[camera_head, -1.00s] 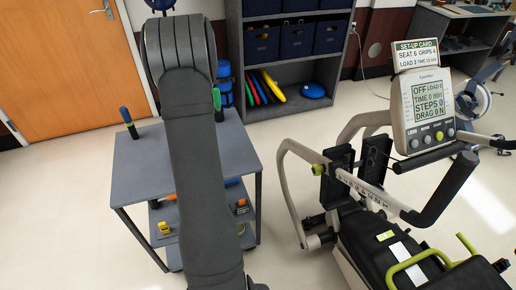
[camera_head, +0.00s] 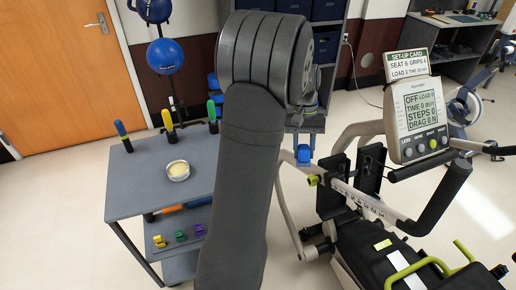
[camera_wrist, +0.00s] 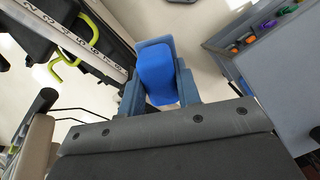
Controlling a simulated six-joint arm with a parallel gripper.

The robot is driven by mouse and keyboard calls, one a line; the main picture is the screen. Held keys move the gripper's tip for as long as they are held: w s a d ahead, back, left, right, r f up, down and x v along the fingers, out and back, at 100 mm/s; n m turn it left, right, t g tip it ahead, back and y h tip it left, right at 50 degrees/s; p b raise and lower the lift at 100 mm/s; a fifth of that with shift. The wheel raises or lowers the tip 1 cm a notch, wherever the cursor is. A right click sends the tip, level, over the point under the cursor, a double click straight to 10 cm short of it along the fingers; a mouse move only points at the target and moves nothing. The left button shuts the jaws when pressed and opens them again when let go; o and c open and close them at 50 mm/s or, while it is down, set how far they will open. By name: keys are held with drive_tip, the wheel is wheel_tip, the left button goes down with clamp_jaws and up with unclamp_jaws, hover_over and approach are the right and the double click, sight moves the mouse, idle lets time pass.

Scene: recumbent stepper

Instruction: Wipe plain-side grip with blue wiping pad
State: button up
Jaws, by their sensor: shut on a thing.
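My gripper (camera_wrist: 158,80) is shut on the blue wiping pad (camera_wrist: 155,72), which sits between its fingers in the wrist view. In the head view the blue pad (camera_head: 304,154) shows below my arm's end, over the floor between the cart and the stepper's left side. The stepper has a black grip (camera_head: 442,197) on its near handle and another dark grip (camera_head: 422,163) below the console. I cannot tell which is the plain-side grip. The pad appears apart from both.
The grey cart (camera_head: 130,188) at left holds a round dish (camera_head: 178,170), upright coloured-handled tools and small clips on its lower shelf. The stepper's pale curved rail (camera_head: 288,195) stands near the pad. The console (camera_head: 417,120) and yellow-green seat handle (camera_head: 405,272) are farther right.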

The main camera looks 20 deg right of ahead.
drive_tip(key=s+d+r+m+g+h, duration=0.1)
drive_tip(key=s+d+r+m, duration=0.15)
drive_tip(key=s+d, duration=0.5)
drive_tip(key=s+d+r+m+g, duration=0.1)
drive_tip(key=s+d+r, duration=0.35)
drive_tip(key=s, duration=0.55)
drive_tip(key=x, duration=0.5)
drive_tip(key=shift+f, duration=0.35)
drive_tip(key=w+f, duration=0.2)
drive_tip(key=w, duration=0.1)
drive_tip(key=w+f, duration=0.1)
drive_tip(key=shift+w, duration=0.35)
drive_tip(key=shift+w+f, duration=0.4)
drive_tip(key=shift+w, duration=0.2)
drive_tip(key=shift+x, duration=0.95)
drive_tip(key=shift+s+r, duration=0.1)
drive_tip(key=shift+s, duration=0.05)
drive_tip(key=shift+s+r, duration=0.35)
drive_tip(key=shift+s, duration=0.25)
drive_tip(key=shift+s+r, duration=0.4)
drive_tip(key=shift+s, duration=0.2)
